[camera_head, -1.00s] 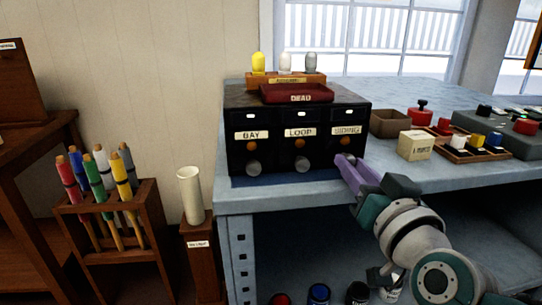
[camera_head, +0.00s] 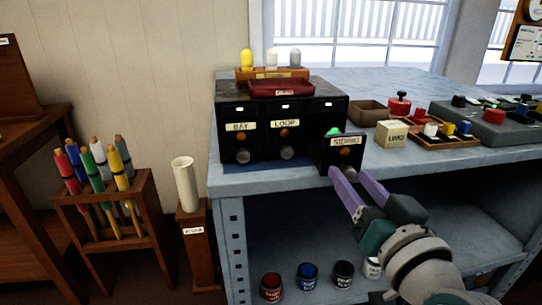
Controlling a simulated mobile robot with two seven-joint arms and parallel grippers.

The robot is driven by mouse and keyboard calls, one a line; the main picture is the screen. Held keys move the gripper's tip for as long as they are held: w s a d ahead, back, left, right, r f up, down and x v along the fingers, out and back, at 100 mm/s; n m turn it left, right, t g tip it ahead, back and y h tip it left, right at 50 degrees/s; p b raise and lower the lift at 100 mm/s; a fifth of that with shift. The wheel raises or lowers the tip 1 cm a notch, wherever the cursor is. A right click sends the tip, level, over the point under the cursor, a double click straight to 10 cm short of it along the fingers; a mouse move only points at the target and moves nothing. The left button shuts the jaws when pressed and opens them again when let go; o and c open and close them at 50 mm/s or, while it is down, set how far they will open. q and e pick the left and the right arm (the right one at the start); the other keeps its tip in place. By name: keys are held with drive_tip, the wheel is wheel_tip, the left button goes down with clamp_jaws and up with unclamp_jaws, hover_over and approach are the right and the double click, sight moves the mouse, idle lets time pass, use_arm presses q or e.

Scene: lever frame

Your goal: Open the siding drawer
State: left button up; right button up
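The siding drawer (camera_head: 341,155) is the right one in the black three-drawer cabinet (camera_head: 232,110) on the blue-grey bench. It stands out from the cabinet front, well forward of the closed BAY and LOOP drawers. A green thing (camera_head: 333,131) shows inside it. My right gripper (camera_head: 348,172) is at the lower front of this drawer, its purple fingers around the knob and seemingly shut on it. The knob is mostly hidden by the fingers. My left gripper is not in view.
A red DEAD tray (camera_head: 282,88) and a rack of coloured pieces (camera_head: 271,74) sit on the cabinet. A cream box (camera_head: 391,134) and a brown bin (camera_head: 370,111) stand right of the drawer. Several paint tins (camera_head: 308,275) stand on the shelf below.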

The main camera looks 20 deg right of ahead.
drive_tip(key=shift+o, duration=0.3)
drive_tip(key=v, duration=1)
drive_tip(key=shift+d, duration=0.1)
